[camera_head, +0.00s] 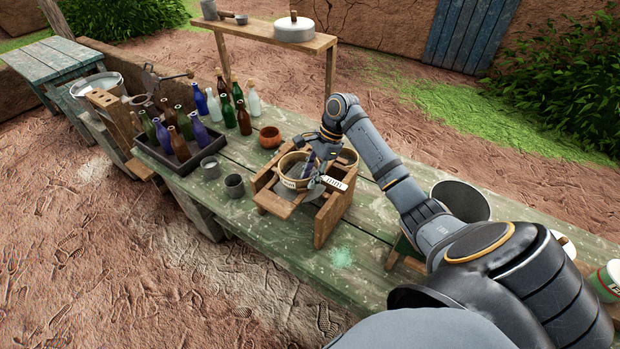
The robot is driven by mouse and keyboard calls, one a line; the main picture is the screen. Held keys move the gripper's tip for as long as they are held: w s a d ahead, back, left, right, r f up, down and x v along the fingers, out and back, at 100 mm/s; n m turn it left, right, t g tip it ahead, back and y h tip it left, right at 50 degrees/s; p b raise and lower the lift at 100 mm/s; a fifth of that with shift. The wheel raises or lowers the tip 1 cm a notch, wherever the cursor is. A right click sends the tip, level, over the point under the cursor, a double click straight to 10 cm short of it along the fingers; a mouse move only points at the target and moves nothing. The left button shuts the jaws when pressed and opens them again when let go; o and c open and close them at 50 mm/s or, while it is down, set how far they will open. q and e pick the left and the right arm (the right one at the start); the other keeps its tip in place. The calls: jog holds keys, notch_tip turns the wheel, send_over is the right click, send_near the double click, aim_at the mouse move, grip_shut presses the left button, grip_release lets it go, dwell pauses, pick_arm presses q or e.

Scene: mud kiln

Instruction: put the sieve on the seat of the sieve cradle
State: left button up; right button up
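The sieve (288,181), a round, shallow pan with a tan rim, is at the wooden sieve cradle (329,217) on the green table. It appears over the cradle's seat, but I cannot tell whether it rests there or hangs just above it. My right gripper (320,175) is at the sieve's right side, pointing down, with one pale finger near the rim. The gripper hides part of the sieve, and I cannot tell whether its fingers are closed on the rim. My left gripper is out of view.
A dark tray (158,153) of bottles stands left, with more bottles behind it. A dark bucket (461,199) stands right. A raised shelf (262,36) holds a lidded pot (294,30).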

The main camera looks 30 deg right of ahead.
jog(key=b+v, duration=0.1)
jog(key=v, duration=0.5)
jog(key=shift+d+b, duration=0.2)
jog(key=shift+b, duration=0.15)
jog(key=p+v, duration=0.2)
jog(key=v, duration=0.3)
jog(key=shift+a+r, duration=0.1)
jog(key=shift+r, duration=0.05)
